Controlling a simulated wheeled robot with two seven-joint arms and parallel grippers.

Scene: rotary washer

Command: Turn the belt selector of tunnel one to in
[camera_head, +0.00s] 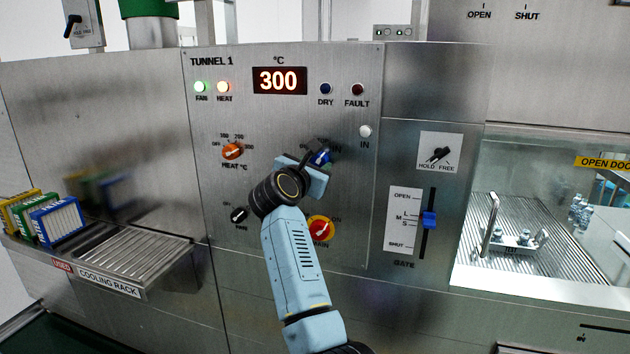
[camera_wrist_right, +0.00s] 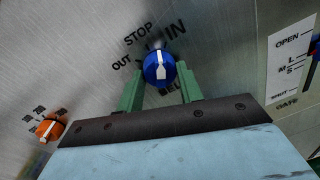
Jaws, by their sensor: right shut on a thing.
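The tunnel one belt selector (camera_head: 321,157) is a blue knob on the steel panel, mostly hidden behind my right gripper in the head view. In the right wrist view the blue knob (camera_wrist_right: 160,68) sits between the two green fingers, with OUT, STOP and IN printed around it. Its white mark runs roughly upright in that view; I cannot tell exactly which label it points to. My right gripper (camera_head: 312,168) is shut on the knob, and it also shows in the right wrist view (camera_wrist_right: 161,85). My left gripper is not in view.
Nearby on the panel are the orange heat knob (camera_head: 232,151), a black knob (camera_head: 239,215) and a red-and-yellow knob (camera_head: 321,229). The white IN lamp (camera_head: 365,131) is unlit. A blue gate slider (camera_head: 429,220) is to the right. The cooling rack (camera_head: 135,255) juts out at left.

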